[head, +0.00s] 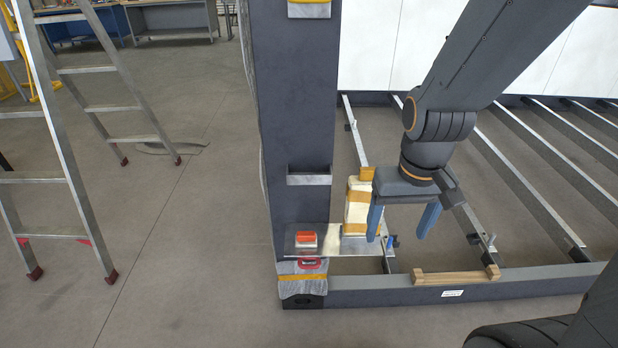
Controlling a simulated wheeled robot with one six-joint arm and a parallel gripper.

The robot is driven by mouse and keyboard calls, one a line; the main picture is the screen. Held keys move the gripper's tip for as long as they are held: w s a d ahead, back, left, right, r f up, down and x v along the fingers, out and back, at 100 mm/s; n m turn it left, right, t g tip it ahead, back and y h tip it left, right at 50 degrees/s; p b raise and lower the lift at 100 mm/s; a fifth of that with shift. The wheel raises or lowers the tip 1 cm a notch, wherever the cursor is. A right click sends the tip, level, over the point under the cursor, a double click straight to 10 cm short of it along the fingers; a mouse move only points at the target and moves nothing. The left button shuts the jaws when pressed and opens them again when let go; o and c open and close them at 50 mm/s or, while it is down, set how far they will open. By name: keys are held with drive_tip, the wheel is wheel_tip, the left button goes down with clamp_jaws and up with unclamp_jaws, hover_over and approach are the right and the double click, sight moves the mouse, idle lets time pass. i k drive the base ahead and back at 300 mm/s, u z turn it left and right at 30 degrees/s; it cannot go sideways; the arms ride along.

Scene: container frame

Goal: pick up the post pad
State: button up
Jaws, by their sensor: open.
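What looks like the post pad (356,208) is a cream block with ochre bands. It stands upright on a metal plate (334,243) at the foot of the dark post (297,110), on the post's right side. My gripper (399,238) points down just to the right of the pad, with its two blue fingers spread and nothing visible between them. The left finger overlaps the pad's right edge in the picture; I cannot tell whether they touch.
A wooden bar (456,276) lies on the front rail (530,285). Metal crossbars (525,185) run behind. A ladder (75,130) stands left on open floor.

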sight(359, 189)
drive_tip(key=z, duration=0.2)
drive_tip(key=k, duration=0.95)
drive_tip(key=z, duration=0.4)
